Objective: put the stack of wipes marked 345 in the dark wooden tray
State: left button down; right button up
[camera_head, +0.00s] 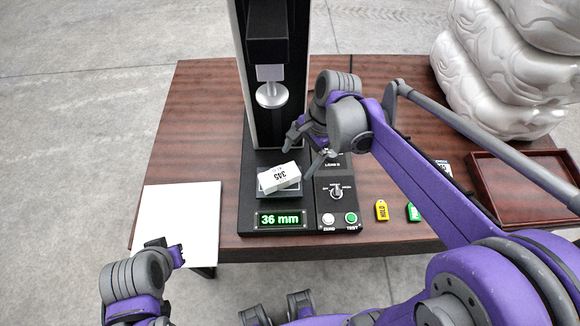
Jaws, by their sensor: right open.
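The stack of wipes marked 345 (279,177) is a small white block. It lies slightly turned on the small platform of a black test stand (246,215). My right gripper (305,150) is open, just above and to the right of the stack, with its fingers pointing toward it; I cannot tell whether it touches. The dark wooden tray (512,222) is at the right end of the table, partly hidden by my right arm; the part of it that shows is empty. My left gripper (171,250) is at the lower left, by the table's front edge; its opening is unclear.
The stand's column and round press foot (272,95) rise behind the stack. Its display (281,219) reads 36 mm. A white sheet (178,215) lies at the left. A yellow tag (381,210) and a green tag (413,212) lie right of the stand. White sacks (500,75) stand at the back right.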

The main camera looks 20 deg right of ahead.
aim_at(280, 174)
jog(key=w+m, duration=0.1)
jog(key=w+r+m, duration=0.1)
jog(key=shift+w+a+r+g+y+p, duration=0.2)
jog(key=shift+w+a+g+y+p, duration=0.1)
jog(key=shift+a+y, duration=0.1)
jog(key=shift+w+f+m, duration=0.15)
jog(key=shift+m, duration=0.15)
jog(key=x, duration=0.5)
jog(key=shift+f, duration=0.15)
jog(key=x, duration=0.2)
jog(key=s+x, duration=0.1)
jog(key=x, duration=0.2)
jog(key=shift+a, duration=0.15)
jog(key=shift+f+b, duration=0.2)
jog(key=shift+b, duration=0.15)
grip_shut()
